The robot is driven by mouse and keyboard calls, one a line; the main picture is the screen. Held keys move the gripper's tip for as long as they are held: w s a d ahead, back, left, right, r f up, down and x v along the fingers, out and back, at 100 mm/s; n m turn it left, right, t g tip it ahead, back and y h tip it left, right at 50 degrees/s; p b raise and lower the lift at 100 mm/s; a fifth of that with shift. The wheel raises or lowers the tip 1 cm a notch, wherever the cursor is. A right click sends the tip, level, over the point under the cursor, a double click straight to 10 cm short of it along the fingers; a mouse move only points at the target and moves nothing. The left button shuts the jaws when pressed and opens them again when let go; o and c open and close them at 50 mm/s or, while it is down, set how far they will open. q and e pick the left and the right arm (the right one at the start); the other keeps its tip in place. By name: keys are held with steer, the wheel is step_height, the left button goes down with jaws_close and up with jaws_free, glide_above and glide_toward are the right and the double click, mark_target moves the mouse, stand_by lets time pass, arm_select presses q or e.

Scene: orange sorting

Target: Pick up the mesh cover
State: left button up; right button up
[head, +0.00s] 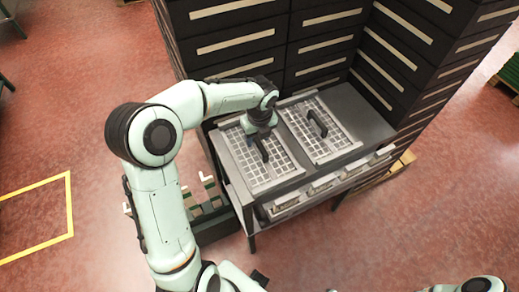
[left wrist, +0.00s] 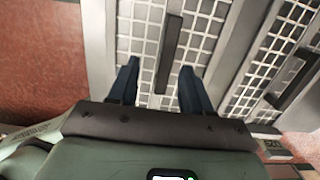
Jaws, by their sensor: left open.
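Two pale mesh covers with square holes lie side by side on the grey workbench. The left mesh cover (head: 268,175) has an upright black handle (head: 262,150), and so does the right mesh cover (head: 338,143). My left gripper (head: 260,132) is over the left cover, close to its handle. In the left wrist view, the open fingers of my left gripper (left wrist: 159,72) stand on either side of the left handle (left wrist: 168,50), with a gap to each finger. The right cover's handle (left wrist: 292,80) lies off to the right there. My right gripper is not in view.
Black drawer cabinets (head: 240,42) rise right behind the workbench (head: 362,110). Dark crates (head: 208,215) stand on the floor to the bench's left. The red floor (head: 70,100) is open at the left, with a yellow line (head: 70,205) marked on it.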

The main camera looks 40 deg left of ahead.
mark_target(259, 143)
arm_select(q)
steer(key=f, duration=0.2)
steer(key=w+f, duration=0.1)
steer(key=f, duration=0.2)
steer(key=shift+f, duration=0.25)
steer(key=shift+c, duration=0.3)
jaws_close()
